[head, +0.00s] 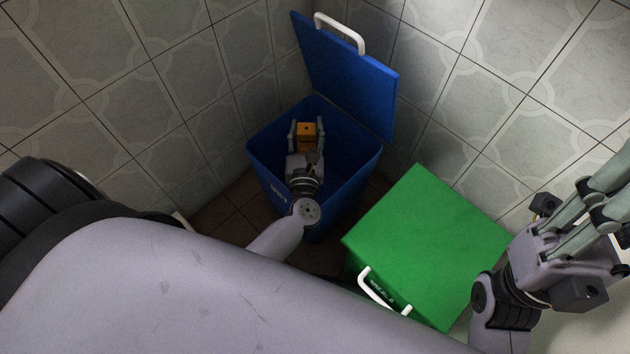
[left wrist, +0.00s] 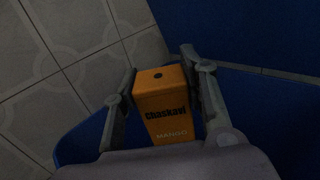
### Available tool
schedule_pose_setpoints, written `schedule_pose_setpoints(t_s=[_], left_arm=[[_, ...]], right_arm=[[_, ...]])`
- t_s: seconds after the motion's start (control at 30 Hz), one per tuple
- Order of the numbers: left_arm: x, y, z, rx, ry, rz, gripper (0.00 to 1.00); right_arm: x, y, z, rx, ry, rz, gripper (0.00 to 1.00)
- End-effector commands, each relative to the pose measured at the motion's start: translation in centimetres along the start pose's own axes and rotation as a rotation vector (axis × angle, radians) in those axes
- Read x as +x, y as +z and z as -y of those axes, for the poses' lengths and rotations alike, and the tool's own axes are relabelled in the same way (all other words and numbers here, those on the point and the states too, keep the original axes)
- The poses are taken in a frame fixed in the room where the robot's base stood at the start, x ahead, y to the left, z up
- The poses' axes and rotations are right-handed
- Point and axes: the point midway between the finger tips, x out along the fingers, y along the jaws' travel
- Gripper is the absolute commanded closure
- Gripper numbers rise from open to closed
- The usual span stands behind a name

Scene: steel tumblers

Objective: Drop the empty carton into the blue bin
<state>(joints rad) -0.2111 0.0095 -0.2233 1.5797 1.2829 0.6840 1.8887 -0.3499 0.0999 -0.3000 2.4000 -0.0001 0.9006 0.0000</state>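The blue bin (head: 265,171) stands in the wall corner with its lid (head: 345,75) swung up. My left gripper (head: 306,130) reaches into the bin's open mouth. It is shut on an orange carton (head: 306,136), with a finger along each side. In the left wrist view the carton (left wrist: 162,103) sits between the fingers, its "Chaskavi" "MANGO" face towards the camera and a small dark hole in its top. The carton's lower end is hidden by my gripper. My right gripper (head: 607,206) is at the right edge, far from the bin, its fingertips cut off by the frame.
A green bin (head: 430,240) with its lid shut and a white handle (head: 383,293) stands to the right of the blue one. Tiled walls close in behind and beside the blue bin. Its raised lid stands at the back right of the opening.

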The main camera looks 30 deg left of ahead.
Motion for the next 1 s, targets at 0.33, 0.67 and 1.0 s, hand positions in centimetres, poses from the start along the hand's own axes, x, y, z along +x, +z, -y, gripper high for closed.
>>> schedule_pose_setpoints(t_s=[0.33, 0.67, 1.0], left_arm=[[0.0, 0.0, 0.0, 0.0, 0.0, 0.0, 0.38], [-0.4, -0.1, 0.0, 0.0, 0.0, -0.001, 0.38], [-6.6, -0.1, 0.0, 0.0, -0.001, -0.005, 0.38]], right_arm=[[0.0, 0.0, 0.0, 0.0, 0.0, 0.001, 0.7], [0.0, 0.0, 0.0, 0.0, 0.0, 0.001, 0.7], [0.0, 0.0, 0.0, 0.0, 0.0, 0.001, 0.7]])
